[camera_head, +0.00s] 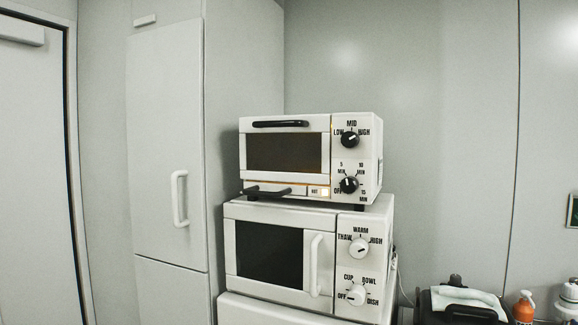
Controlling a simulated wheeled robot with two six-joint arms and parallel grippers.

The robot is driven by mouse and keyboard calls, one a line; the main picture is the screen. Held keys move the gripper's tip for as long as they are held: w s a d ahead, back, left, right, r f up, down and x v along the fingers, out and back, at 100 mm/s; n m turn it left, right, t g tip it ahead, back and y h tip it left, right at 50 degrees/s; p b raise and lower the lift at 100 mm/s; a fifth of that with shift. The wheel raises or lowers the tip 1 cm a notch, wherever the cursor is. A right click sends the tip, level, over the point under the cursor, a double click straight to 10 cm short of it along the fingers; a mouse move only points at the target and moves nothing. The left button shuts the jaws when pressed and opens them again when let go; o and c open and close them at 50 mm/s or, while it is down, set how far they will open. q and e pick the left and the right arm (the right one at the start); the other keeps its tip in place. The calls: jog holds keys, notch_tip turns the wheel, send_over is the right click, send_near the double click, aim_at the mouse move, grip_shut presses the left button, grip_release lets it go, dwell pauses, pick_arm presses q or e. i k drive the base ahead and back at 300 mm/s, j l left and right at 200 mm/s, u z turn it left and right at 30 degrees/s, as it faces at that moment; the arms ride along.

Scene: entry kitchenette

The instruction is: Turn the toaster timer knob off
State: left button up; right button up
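The toaster oven (226,147) is white with a dark glass door and stands on top of a white microwave. Its timer knob (349,185) is the lower black knob on the right panel, with OFF at lower left and 5, 10 and 15 MIN marks around it. The knob's white pointer is too small to read surely. The upper black knob (350,140) is marked LOW, MID and HIGH. Neither of my grippers is in view.
The microwave (330,215) has two white knobs and a white handle. A tall pale cabinet (165,140) stands to the left. At lower right are a black appliance (436,308), an orange bottle (524,308) and a white item (567,295). The space before the toaster's panel looks clear.

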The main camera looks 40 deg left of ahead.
aim_at(349, 185)
jog(key=j+u, duration=0.45)
jog(key=j, duration=1.05)
